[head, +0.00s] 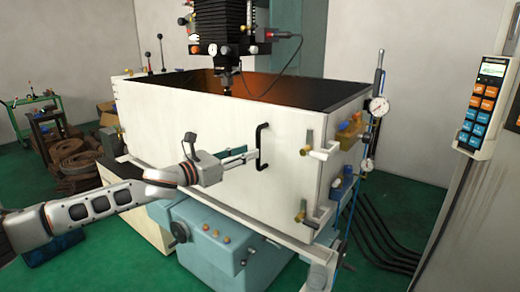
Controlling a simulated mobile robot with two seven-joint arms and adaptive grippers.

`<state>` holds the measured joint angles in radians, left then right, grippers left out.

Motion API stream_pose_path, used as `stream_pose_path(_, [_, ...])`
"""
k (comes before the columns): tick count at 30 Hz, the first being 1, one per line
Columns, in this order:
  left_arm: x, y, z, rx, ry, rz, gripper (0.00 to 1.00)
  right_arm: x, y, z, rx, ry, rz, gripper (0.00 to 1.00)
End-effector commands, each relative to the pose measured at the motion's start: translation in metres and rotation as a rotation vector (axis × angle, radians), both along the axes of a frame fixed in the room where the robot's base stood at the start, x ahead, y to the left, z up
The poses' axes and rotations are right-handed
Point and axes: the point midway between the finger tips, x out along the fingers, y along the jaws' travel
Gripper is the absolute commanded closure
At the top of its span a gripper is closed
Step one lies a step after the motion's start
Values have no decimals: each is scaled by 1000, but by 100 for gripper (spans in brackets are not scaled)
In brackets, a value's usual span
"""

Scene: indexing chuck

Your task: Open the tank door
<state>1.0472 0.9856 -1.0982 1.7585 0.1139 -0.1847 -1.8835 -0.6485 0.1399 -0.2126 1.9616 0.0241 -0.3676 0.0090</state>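The tank (145,120) is a large white open-topped box on the machine. Its white front door panel (215,120) stands upright and looks closed. A black vertical bar handle (262,147) is on this panel. My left gripper (250,153) is just left of the handle, pointing at it, with its two fingers apart. Its tips are close to the bar; I cannot tell whether they touch it. Nothing is seen between the fingers. Two latches, an upper one (318,151) and a lower one (301,211), sit near the panel's right edge. My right gripper is not in view.
A dial gauge (378,106) and fittings stand at the tank's right corner. A machine head (222,48) hangs over the tank. The blue machine base (230,250) juts out below. A control pendant (482,105) is at right. A green cart (35,115) stands at left.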

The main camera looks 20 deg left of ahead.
Motion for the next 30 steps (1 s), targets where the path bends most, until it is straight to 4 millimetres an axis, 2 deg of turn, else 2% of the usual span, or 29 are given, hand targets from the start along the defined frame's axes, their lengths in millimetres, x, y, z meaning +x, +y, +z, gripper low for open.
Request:
stream_pose_path(3, [17,-11,2,-2,-2,-1,73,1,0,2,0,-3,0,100])
stream_pose_path(9, [38,-24,1,-2,-1,-1,73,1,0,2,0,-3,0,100])
stream_pose_path(21, [44,-27,0,-2,1,0,73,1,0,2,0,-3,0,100])
stream_pose_path(24, [44,-27,0,-2,1,0,99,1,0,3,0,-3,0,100])
stream_pose_path(30, [44,-27,0,-2,0,-1,100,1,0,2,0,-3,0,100])
